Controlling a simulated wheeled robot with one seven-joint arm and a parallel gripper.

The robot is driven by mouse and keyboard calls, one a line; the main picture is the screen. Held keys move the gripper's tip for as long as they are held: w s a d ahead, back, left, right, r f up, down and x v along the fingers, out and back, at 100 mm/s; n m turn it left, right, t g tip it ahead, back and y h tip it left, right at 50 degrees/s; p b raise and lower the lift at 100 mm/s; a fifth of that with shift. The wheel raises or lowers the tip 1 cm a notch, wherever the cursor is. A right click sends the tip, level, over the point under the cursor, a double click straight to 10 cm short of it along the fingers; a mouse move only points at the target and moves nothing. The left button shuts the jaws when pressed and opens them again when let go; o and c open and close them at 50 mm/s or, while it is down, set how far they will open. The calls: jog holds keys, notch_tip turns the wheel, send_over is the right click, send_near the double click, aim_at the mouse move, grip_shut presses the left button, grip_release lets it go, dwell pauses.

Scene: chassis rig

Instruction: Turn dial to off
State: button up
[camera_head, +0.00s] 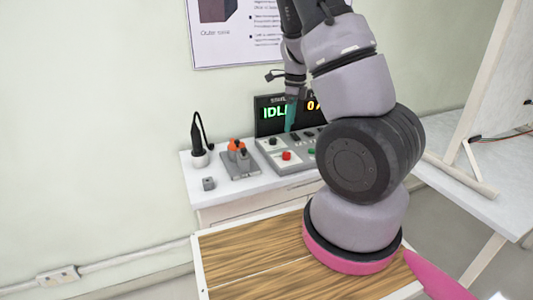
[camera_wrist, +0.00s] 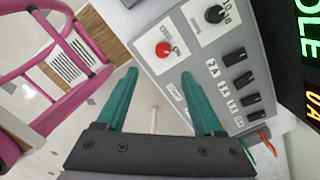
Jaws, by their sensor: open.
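The black round dial (camera_wrist: 214,14) sits on a white label plate with printed markings, at the top of the wrist view. In the head view the dial (camera_head: 272,141) is small, on the grey control panel (camera_head: 267,158). Its exact pointing is too small to tell. My gripper (camera_wrist: 158,74) is open, with two teal fingers apart and nothing between them. The fingers appear over the panel's edge, below the red button (camera_wrist: 163,50) in the wrist view, apart from the dial. In the head view my gripper (camera_head: 290,116) hangs in front of the display (camera_head: 270,114), which reads "IDL", partly hidden.
Several black switches (camera_wrist: 240,82) line the panel beside the dial. Left of the panel on the white table (camera_head: 193,170) stand an orange-topped device (camera_head: 236,146), a black corded tool (camera_head: 197,140) in a holder and a small grey block (camera_head: 208,183).

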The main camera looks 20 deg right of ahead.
aim_at(287, 153)
jog(key=shift+m+h, duration=0.3)
jog(key=shift+m, duration=0.2)
jog(key=f, duration=1.2)
jog(key=shift+w+a+f, duration=0.2)
jog(key=shift+w+f, duration=0.1)
jog(key=shift+w, duration=0.1)
grip_shut()
